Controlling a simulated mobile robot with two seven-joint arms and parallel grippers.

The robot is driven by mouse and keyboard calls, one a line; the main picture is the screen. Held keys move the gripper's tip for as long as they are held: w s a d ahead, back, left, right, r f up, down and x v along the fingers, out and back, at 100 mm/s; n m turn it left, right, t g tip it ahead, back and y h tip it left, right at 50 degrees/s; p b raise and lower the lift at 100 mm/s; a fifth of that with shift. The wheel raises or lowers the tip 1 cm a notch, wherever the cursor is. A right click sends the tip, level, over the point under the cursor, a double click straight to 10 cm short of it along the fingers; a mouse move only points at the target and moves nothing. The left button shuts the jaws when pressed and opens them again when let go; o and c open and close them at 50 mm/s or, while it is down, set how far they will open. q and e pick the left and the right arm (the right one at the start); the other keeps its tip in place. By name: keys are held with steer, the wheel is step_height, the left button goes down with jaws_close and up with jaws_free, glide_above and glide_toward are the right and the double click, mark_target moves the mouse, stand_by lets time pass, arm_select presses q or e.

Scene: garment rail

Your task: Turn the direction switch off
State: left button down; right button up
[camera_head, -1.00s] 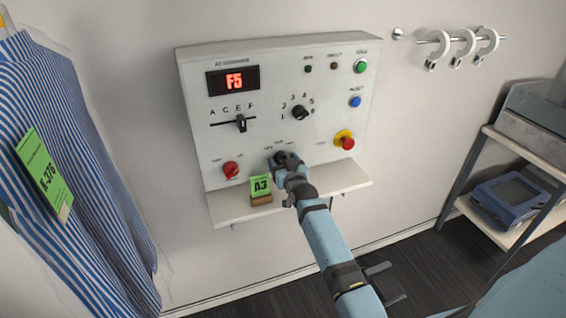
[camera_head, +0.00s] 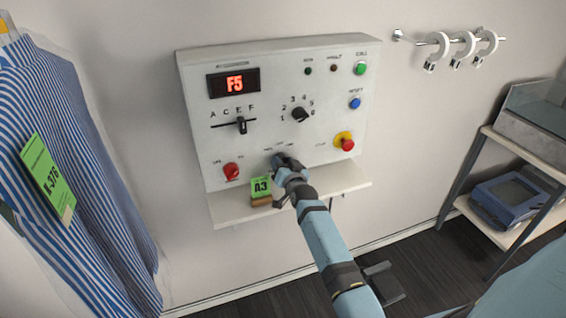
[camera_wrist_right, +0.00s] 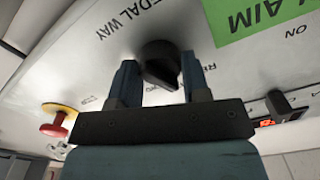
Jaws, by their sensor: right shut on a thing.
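The panel (camera_head: 320,140) is a white wall-mounted control box. Its direction switch, a black rotary knob (camera_wrist_right: 160,62), sits low on the panel and shows in the right wrist view near lettering that reads "PEDAL WAY". My right gripper (camera_head: 281,160) is at the panel's lower middle, and in the right wrist view (camera_wrist_right: 156,84) its two fingers stand on either side of the knob, shut on it. The knob's pointer end is between the fingers. My left gripper is not in view.
A red rotary knob (camera_head: 231,171), slider (camera_head: 241,125), numbered dial (camera_head: 300,115) and red emergency button (camera_head: 346,143) are nearby. A green A3 tag (camera_head: 261,187) stands on the narrow shelf (camera_head: 345,178) just left of my gripper. A striped shirt (camera_head: 85,170) hangs left.

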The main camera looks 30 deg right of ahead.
steer(key=shift+m, duration=1.8)
steer(key=o, duration=0.9)
steer(key=shift+p, duration=0.3)
